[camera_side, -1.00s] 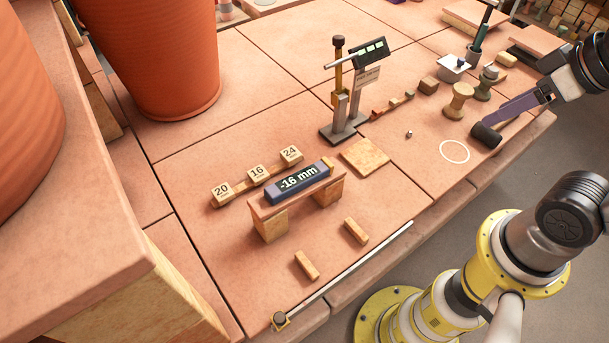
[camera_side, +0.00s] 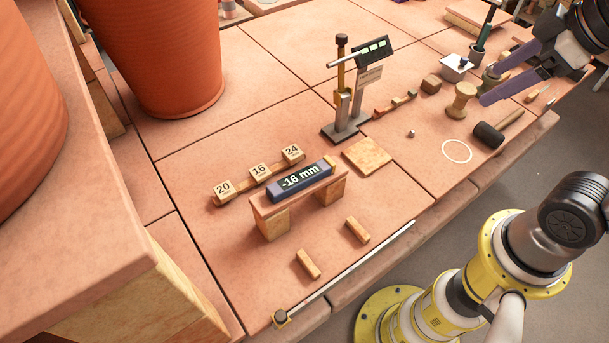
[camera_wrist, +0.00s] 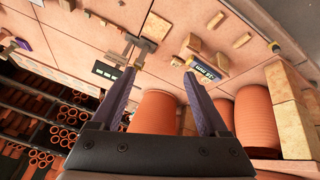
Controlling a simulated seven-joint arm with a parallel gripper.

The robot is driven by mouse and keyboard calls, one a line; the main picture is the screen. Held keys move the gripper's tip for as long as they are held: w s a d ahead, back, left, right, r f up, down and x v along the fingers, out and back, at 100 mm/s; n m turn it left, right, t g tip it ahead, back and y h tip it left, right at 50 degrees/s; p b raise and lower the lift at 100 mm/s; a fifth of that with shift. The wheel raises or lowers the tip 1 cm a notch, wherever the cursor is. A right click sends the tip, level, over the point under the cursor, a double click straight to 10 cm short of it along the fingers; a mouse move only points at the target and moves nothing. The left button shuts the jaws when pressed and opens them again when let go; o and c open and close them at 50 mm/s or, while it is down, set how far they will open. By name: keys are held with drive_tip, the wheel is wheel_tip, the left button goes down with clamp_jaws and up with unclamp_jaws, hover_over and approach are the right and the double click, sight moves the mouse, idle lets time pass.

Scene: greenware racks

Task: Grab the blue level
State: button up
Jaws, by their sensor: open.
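The blue level (camera_side: 299,182) is a dark blue bar with a "-16 mm" display. It lies on a small wooden bridge (camera_side: 270,226) near the middle of the table in the side view. In the wrist view the level (camera_wrist: 201,68) shows beyond the right fingertip. My gripper (camera_side: 488,86) is at the upper right of the side view, above the table and well apart from the level. Its purple fingers are spread and empty. They also show in the wrist view (camera_wrist: 160,73).
Number blocks (camera_side: 259,171) stand behind the level. A digital gauge stand (camera_side: 343,125) rises between it and my gripper. A black-headed mallet (camera_side: 489,135) and a wooden spool (camera_side: 461,100) lie nearer my gripper. Large terracotta pots (camera_side: 150,60) stand at left.

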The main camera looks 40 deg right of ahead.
drive_tip(key=w+a+r+n+g, duration=0.1)
drive_tip(key=w+a+r+n, duration=0.15)
drive_tip(key=w+n, duration=0.4)
drive_tip(key=n+g, duration=0.5)
drive_tip(key=n, duration=0.2)
hover_over(304, 174)
drive_tip(key=f, duration=2.3)
drive_tip(key=shift+s+f, duration=0.15)
drive_tip(key=shift+s, duration=0.2)
drive_tip(key=shift+w+f, duration=0.2)
drive_tip(key=shift+f, duration=1.3)
drive_tip(key=shift+w+f, duration=0.15)
drive_tip(key=shift+f, duration=1.3)
clamp_jaws()
